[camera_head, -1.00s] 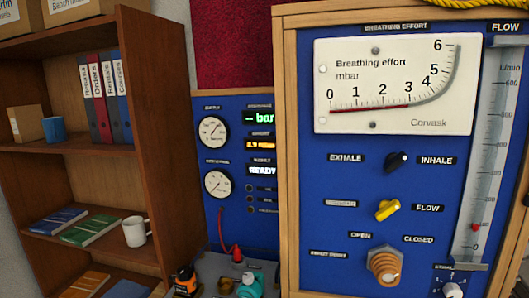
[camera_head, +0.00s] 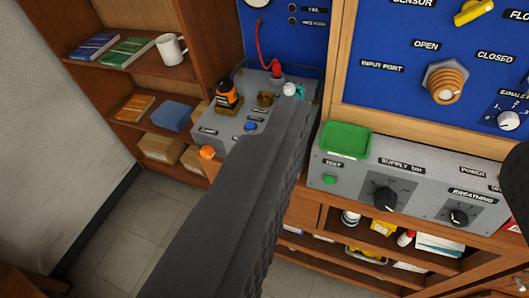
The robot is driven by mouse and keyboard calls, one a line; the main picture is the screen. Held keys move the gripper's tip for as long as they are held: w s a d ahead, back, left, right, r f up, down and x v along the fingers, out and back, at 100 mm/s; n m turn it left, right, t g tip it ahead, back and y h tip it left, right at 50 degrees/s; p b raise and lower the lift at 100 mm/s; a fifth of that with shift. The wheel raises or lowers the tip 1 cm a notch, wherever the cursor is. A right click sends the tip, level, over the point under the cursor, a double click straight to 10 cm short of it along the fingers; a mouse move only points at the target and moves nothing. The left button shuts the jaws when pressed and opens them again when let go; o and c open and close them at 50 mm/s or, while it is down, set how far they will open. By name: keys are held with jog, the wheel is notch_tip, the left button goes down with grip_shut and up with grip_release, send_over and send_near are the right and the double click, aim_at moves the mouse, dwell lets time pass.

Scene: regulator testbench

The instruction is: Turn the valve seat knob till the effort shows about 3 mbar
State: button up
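No readable label marks the valve seat knob, so I cannot tell which part it is. Small fittings stand on a grey bench unit (camera_head: 207,131) left of centre: an orange and black one (camera_head: 226,95), a brass one (camera_head: 265,99) and a turquoise and white one (camera_head: 292,90). The breathing effort gauge is out of view. My gripper (camera_head: 408,135) is open, with one long dark finger crossing the middle and the other at the right edge. The left finger's tip overlaps the bench unit near the turquoise fitting; contact cannot be told.
A blue panel (camera_head: 390,95) with a ribbed orange knob (camera_head: 445,84) rises at right. Below it is a grey control box (camera_head: 340,183) with black dials and a green tray (camera_head: 346,140). A wooden shelf (camera_head: 195,25) with a mug (camera_head: 171,48) stands left. Floor shows lower left.

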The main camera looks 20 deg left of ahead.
jog(key=w+a+f, duration=0.5)
jog(key=f, duration=0.4)
jog(key=w+a+f, duration=0.4)
jog(key=w+f, duration=0.1)
jog(key=f, duration=0.3)
jog(key=w+a+f, duration=0.5)
jog(key=f, duration=0.4)
notch_tip(320, 180, down, 23)
jog(key=s+a+t+h+b, duration=0.1)
jog(key=a+t+h+b, duration=0.1)
jog(key=t, duration=0.1)
jog(key=w+b, duration=0.1)
jog(key=w, duration=1.2)
jog(key=shift+w+d, duration=0.15)
jog(key=shift+w, duration=0.15)
jog(key=c, duration=1)
